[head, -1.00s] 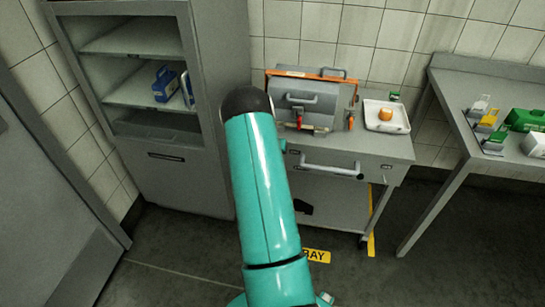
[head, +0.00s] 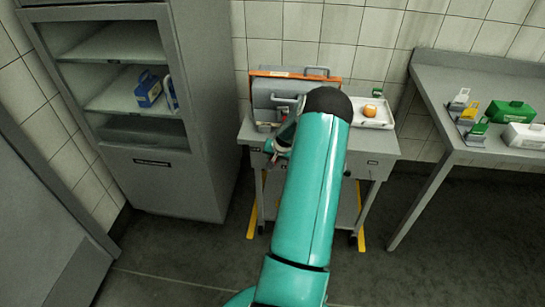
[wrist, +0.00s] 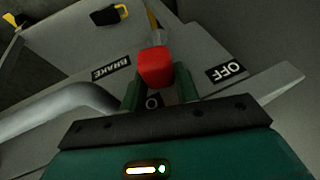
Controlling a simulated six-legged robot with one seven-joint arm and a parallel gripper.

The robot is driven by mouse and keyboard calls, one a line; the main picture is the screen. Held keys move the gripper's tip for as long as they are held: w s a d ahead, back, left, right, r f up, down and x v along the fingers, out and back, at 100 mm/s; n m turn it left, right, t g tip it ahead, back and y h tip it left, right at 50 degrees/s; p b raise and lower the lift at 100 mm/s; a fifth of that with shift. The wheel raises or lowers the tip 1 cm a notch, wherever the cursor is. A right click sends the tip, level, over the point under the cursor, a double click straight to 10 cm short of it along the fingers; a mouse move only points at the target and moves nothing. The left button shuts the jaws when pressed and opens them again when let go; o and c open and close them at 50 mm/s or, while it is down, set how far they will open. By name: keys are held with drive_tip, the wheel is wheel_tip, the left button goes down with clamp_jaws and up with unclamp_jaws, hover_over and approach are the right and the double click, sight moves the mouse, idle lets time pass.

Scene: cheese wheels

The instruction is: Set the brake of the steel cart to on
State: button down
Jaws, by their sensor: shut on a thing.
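The steel cart (head: 384,146) stands against the tiled wall in the head view. In the wrist view, a red knob (wrist: 156,67) sits between the green fingers of my gripper (wrist: 157,88), which is shut on it. The grey panel around it carries a BRAKE label (wrist: 111,68) on the left and an OFF label (wrist: 226,72) on the right. Another label (wrist: 152,102), partly hidden, shows an O between the fingers. Which setting the knob is at I cannot tell. In the head view, my gripper (head: 280,146) is at the cart's left front, partly hidden by my teal arm.
A grey case with an orange edge (head: 300,73) and a white tray (head: 371,124) holding an orange round thing (head: 370,110) are on the cart. A tall cabinet (head: 205,120) stands left. A table (head: 440,110) with coloured items stands right. Yellow floor marks (head: 252,222) lie beside the cart.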

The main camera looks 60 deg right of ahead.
drive_tip(key=shift+s+d+f, duration=0.15)
drive_tip(key=shift+s+d, duration=0.05)
drive_tip(key=shift+s, duration=0.2)
drive_tip(key=shift+s+d+f, duration=0.15)
drive_tip(key=shift+s, duration=0.2)
drive_tip(key=c, duration=1)
unclamp_jaws()
drive_tip(key=shift+a, duration=0.1)
drive_tip(key=shift+c, duration=0.2)
drive_tip(key=shift+w, duration=0.1)
